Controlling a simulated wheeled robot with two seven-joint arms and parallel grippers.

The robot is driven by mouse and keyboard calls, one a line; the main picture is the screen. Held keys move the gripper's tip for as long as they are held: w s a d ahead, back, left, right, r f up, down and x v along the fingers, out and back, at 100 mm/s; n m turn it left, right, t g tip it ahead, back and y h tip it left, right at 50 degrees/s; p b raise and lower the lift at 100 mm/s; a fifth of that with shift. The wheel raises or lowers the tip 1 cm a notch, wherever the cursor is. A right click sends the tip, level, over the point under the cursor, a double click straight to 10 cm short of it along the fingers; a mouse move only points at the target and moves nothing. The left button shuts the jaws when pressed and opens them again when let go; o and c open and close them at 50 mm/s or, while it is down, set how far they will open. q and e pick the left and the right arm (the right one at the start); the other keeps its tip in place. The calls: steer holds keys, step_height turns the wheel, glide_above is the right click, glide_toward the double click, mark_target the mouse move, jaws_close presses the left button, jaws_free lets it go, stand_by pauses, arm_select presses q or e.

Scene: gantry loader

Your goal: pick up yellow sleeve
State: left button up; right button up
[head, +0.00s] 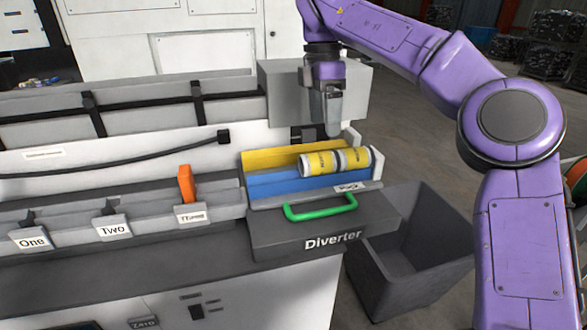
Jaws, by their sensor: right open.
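A yellow sleeve (320,164), a cylinder with yellow bands and pale metal ends, lies on its side in the diverter tray (262,203). A similar yellow-banded section (355,159) lies end to end with it on the right; I cannot tell if it is a separate piece. My right gripper (333,127) points down above and slightly behind the sleeve, apart from it. It is open and empty; the gap between its fingers is hard to see from here. My left gripper is not in view.
The tray has a yellow back wall (268,160), a blue strip (272,184) and a green handle (320,210). An orange lever (186,184) stands at the left lanes. A grey box (280,92) is behind my gripper. A dark open bin (425,285) stands at lower right.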

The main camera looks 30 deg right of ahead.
mark_target(317, 154)
steer(key=shift+a, duration=0.95)
steer(key=shift+s+a+f+y+b, duration=0.1)
steer(key=shift+f+y+b, duration=0.2)
steer(key=shift+f+b, duration=0.4)
steer(key=f, duration=0.7)
steer(key=shift+s+d+f, duration=0.2)
steer(key=shift+s+f, duration=0.05)
steer(key=shift+f, duration=0.05)
steer(key=shift+d+f, duration=0.2)
steer(key=shift+f, duration=0.15)
steer(key=shift+a, duration=0.1)
steer(key=c, duration=1.4)
